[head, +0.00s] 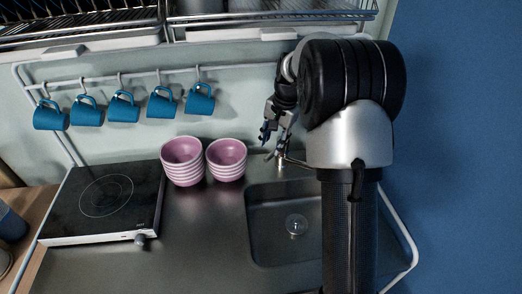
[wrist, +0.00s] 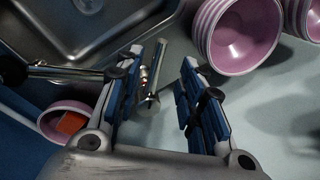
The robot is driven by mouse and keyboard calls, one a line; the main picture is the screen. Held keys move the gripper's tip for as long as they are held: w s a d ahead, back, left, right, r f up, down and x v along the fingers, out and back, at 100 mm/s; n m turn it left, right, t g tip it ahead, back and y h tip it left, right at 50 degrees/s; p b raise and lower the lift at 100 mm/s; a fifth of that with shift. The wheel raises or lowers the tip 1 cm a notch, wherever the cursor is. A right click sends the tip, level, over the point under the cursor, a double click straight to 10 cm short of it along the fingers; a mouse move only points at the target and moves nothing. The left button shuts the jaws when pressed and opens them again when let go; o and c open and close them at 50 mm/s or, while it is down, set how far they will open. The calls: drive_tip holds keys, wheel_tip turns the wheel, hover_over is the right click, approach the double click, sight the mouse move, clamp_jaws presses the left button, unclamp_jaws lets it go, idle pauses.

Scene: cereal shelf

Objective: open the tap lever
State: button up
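The tap (head: 282,159) is a small metal fixture at the back edge of the sink in the head view. In the wrist view its spout (wrist: 65,72) runs in from the left, over the sink corner. A slim metal lever-like bar (wrist: 154,85) shows between my fingers, nearer the left finger, which hides part of the tap. My gripper (head: 269,141) is just above and left of the tap in the head view. It also shows in the wrist view (wrist: 174,60), with its blue-padded fingers apart and nothing clamped. I cannot tell whether the left finger touches the bar.
The sink (head: 266,225) lies in front of the tap. Two pink striped bowls (head: 226,160) stand left of it, near my gripper. A hob (head: 105,200) is farther left. Several blue mugs (head: 123,107) hang behind. Another pink bowl (wrist: 50,122) holds something orange.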

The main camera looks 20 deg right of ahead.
sight(269, 156)
drive_tip(key=f, duration=0.2)
drive_tip(key=f+b, duration=0.1)
drive_tip(key=f, duration=0.1)
drive_tip(key=w+f+b, duration=0.1)
drive_tip(key=f, duration=0.2)
drive_tip(key=shift+a, duration=0.4)
drive_tip(key=shift+r, duration=0.1)
clamp_jaws()
